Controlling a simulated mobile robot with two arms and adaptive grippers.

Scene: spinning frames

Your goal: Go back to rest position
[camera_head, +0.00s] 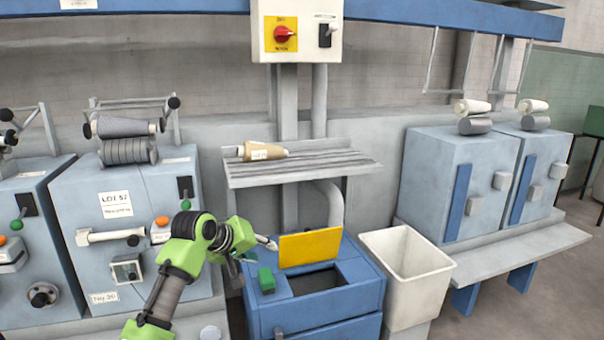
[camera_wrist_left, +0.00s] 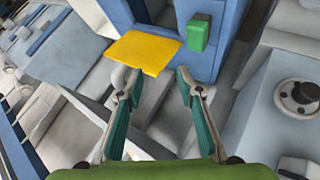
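My left gripper (camera_head: 262,250) is on the green arm that comes in from the left in the head view. It hangs in front of the spinning machines, just left of the yellow flap (camera_head: 310,247) of the blue box. In the left wrist view the two teal fingers of this gripper (camera_wrist_left: 158,82) stand apart with nothing between them. The yellow flap (camera_wrist_left: 145,50) and a green button block (camera_wrist_left: 198,36) lie beyond the fingertips. My right gripper is not in the head view.
The blue box (camera_head: 350,290) has a dark opening and a green button (camera_head: 266,280). A white bin (camera_head: 405,262) stands right of it. A grey shelf (camera_head: 310,175) above holds a yarn cone (camera_head: 264,152). Machines flank both sides; open floor (camera_head: 540,290) shows at right.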

